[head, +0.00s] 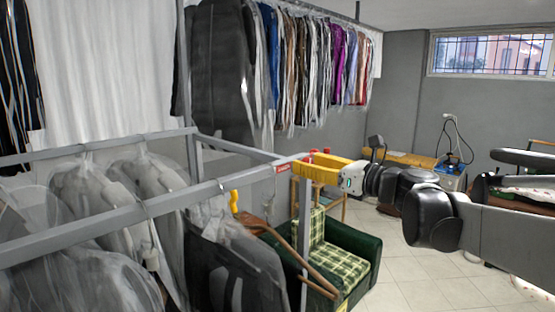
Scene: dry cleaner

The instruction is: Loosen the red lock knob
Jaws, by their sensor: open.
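My gripper (304,164) reaches in from the right with its yellow fingers pointing left, apart and with nothing seen between them. Its fingertips are close to the corner of the grey metal rack (240,154) in the picture; whether they touch it I cannot tell. Two small red pieces, one at left (312,152) and one at right (326,151), show just above and behind the fingers. A red patch (283,168) is at the rack's corner, left of the fingertips. Which of these is the red lock knob I cannot tell; all are small and partly hidden.
Bagged clothes (110,200) hang inside the rack. A green armchair (350,250) with a plaid seat and a brown wooden hanger (300,262) are below my gripper. More clothes (310,60) hang at the back. Tiled floor (415,275) is clear right of the chair.

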